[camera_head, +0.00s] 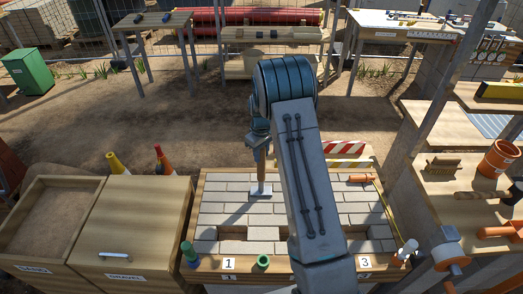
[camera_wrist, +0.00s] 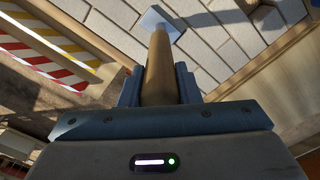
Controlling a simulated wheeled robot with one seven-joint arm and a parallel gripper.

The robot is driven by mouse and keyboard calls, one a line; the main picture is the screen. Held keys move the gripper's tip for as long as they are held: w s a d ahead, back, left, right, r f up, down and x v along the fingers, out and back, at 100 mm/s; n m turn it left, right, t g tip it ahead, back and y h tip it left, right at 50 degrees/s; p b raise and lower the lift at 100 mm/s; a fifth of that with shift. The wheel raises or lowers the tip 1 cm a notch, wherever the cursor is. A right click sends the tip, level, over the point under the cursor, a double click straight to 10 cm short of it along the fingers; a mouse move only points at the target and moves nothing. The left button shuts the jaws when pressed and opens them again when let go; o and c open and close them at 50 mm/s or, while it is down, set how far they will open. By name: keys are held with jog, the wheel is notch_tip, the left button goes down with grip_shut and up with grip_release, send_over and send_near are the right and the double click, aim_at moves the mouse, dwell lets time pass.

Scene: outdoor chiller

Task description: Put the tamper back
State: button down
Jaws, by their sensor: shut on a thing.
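The tamper has a wooden handle and a pale square metal foot (camera_head: 260,189). My gripper (camera_head: 259,150) is shut on the upper handle and holds it roughly upright over the brick paving panel (camera_head: 351,218). In the wrist view, the tamper handle (camera_wrist: 160,70) runs away between my gripper's jaws (camera_wrist: 160,85) to the grey foot (camera_wrist: 157,18). I cannot tell whether the foot touches the paving. Part of the paving is hidden behind my arm.
Sand (camera_head: 50,215) and gravel (camera_head: 128,225) bins stand on the left. Striped barriers (camera_head: 333,147) stand behind the paving. A bench (camera_head: 450,200) on the right holds a brush (camera_head: 443,165) and an orange pot (camera_head: 499,157). Paving gaps show near labels 1 (camera_head: 229,264) and 3 (camera_head: 365,262).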

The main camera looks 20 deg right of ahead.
jog(key=c, duration=1.1)
grip_release()
jog(key=shift+f, duration=0.1)
jog(key=shift+o, duration=0.2)
notch_tip(320, 180, up, 12)
jog(key=shift+s+r+b, duration=0.1)
jog(key=shift+r+b, duration=0.05)
jog(key=shift+b, duration=0.9)
jog(key=s+a+r+m+t, duration=0.25)
jog(key=s+r, duration=0.85)
jog(key=s, duration=0.6)
jog(key=s+a+m, duration=0.2)
jog(key=s+m, duration=0.1)
jog(key=s, duration=1.4)
jog(key=shift+a+f+t, duration=0.15)
jog(key=shift+f+t, duration=0.25)
jog(key=shift+t, duration=0.05)
jog(key=shift+w, duration=0.1)
